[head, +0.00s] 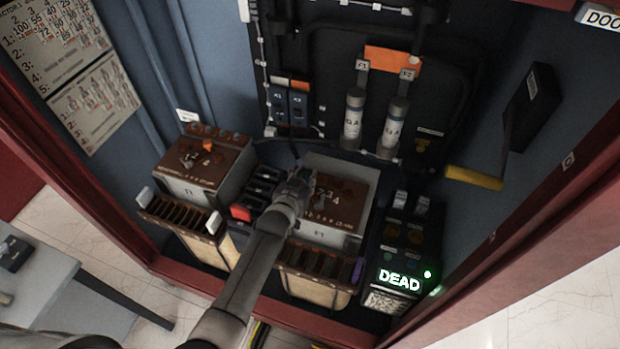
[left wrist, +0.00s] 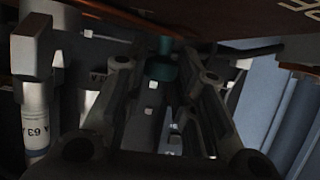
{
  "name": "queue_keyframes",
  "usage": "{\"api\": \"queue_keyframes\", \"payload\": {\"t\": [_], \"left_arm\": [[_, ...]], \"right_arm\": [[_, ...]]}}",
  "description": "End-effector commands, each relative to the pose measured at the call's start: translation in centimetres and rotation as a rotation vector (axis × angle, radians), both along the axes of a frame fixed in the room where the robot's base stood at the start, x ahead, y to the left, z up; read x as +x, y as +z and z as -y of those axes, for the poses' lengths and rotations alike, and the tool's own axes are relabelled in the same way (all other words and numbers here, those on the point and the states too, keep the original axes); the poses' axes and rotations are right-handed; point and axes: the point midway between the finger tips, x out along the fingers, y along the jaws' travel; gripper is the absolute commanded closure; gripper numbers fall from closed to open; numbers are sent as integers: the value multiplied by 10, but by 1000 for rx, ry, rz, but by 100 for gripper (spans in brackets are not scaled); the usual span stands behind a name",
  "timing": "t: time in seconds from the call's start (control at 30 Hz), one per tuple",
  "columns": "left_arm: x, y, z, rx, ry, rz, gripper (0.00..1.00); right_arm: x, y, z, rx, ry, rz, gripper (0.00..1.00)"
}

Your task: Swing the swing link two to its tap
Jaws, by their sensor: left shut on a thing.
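My left gripper (head: 299,184) reaches over the left edge of the right transformer's brown top (head: 343,195), which bears numbers and copper-brown terminals. In the left wrist view its fingers (left wrist: 163,72) are closed on a teal knob (left wrist: 161,67), just under a copper-coloured bar and the brown board. I take the knob to be the handle of swing link two; the rest of the link and its tap are hidden or too dark to tell. My right gripper is not in view.
A similar transformer (head: 205,160) stands to the left, with dark switch blocks (head: 262,186) between the two. Two fuse cylinders (head: 352,118) rise behind. A box reading DEAD (head: 399,282) stands at right. Red cabinet edges (head: 85,205) close in the sides.

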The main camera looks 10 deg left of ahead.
Motion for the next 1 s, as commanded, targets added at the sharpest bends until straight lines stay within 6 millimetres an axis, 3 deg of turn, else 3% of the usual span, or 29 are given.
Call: {"api": "queue_keyframes", "payload": {"t": [0.13,0.33,0.37,0.5,0.83,1.0], "left_arm": [[-1,-1,0,-1,2,-1,100],[-1,-1,-1,1,1,-1,100],[-1,-1,-1,1,1,-1,72],[-1,-1,-1,1,1,-2,54],[-1,-1,-1,1,1,-1,54],[-11,3,-3,2,1,-1,54]], "right_arm": [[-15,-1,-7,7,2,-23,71],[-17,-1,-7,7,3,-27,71],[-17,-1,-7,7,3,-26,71],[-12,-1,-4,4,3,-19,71],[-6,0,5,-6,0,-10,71],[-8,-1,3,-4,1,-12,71]]}}
